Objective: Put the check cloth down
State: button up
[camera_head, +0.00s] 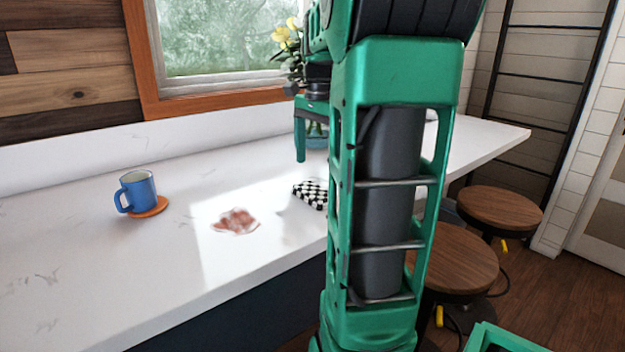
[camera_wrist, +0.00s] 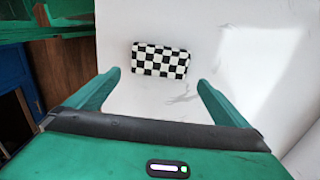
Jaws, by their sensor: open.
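The black-and-white check cloth (camera_head: 311,193) lies folded on the white counter, partly hidden behind my arm in the head view. In the wrist view the whole cloth (camera_wrist: 160,61) shows as a small rectangle ahead of my fingers. My gripper (camera_wrist: 149,88) is open, with nothing between its two green fingers, and the cloth lies apart from them. In the head view my gripper (camera_head: 312,150) hangs above the counter, with one finger visible and the other hidden by my arm.
A blue mug (camera_head: 138,191) stands on an orange coaster (camera_head: 150,208) farther left. Yellow flowers (camera_head: 287,42) stand behind my gripper. Wooden stools (camera_head: 500,208) stand at the right.

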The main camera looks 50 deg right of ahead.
notch_tip(320, 180, up, 5)
dwell(0.3)
dwell(0.5)
